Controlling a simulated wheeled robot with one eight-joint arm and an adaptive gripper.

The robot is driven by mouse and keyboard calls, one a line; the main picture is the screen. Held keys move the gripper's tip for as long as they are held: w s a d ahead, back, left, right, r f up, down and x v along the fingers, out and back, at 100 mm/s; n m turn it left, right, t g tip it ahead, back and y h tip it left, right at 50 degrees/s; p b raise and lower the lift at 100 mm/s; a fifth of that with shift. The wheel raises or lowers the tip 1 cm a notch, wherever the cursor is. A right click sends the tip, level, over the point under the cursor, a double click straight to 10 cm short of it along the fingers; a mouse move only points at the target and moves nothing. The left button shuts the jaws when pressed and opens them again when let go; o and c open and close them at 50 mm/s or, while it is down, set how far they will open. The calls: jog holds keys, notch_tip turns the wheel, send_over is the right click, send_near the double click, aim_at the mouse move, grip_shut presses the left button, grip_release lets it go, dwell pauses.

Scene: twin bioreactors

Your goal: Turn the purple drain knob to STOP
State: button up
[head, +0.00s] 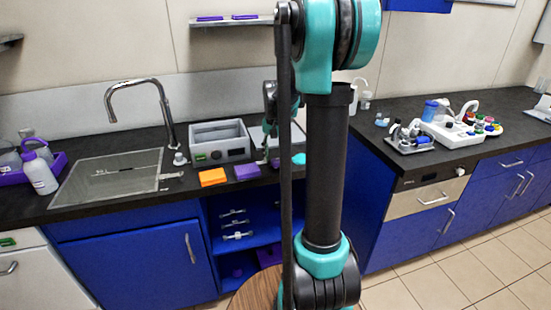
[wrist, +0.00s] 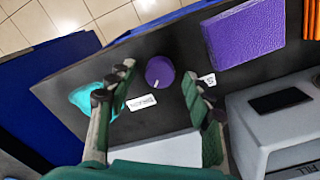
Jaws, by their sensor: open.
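The purple drain knob (wrist: 160,71) is round, on the dark counter in the wrist view, with a short white mark near its lower edge. One white label (wrist: 141,102) lies below left of it and another (wrist: 208,80) to its right; I cannot read their words surely. My gripper (wrist: 158,74) is open, with one finger on each side of the knob. Gaps show between the fingertips and the knob, and nothing is held. In the head view my arm partly hides the gripper, which is low over the counter.
A purple block (wrist: 244,33) and an orange block (head: 212,177) lie near the counter's front edge. A grey box-shaped device (head: 219,150) stands left of my gripper in the head view. A teal item (wrist: 88,97) lies beside one finger in the wrist view.

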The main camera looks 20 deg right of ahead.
jog(key=shift+f, duration=0.3)
jog(key=shift+c, duration=0.6)
jog(key=c, duration=1)
jog(key=shift+c, duration=0.2)
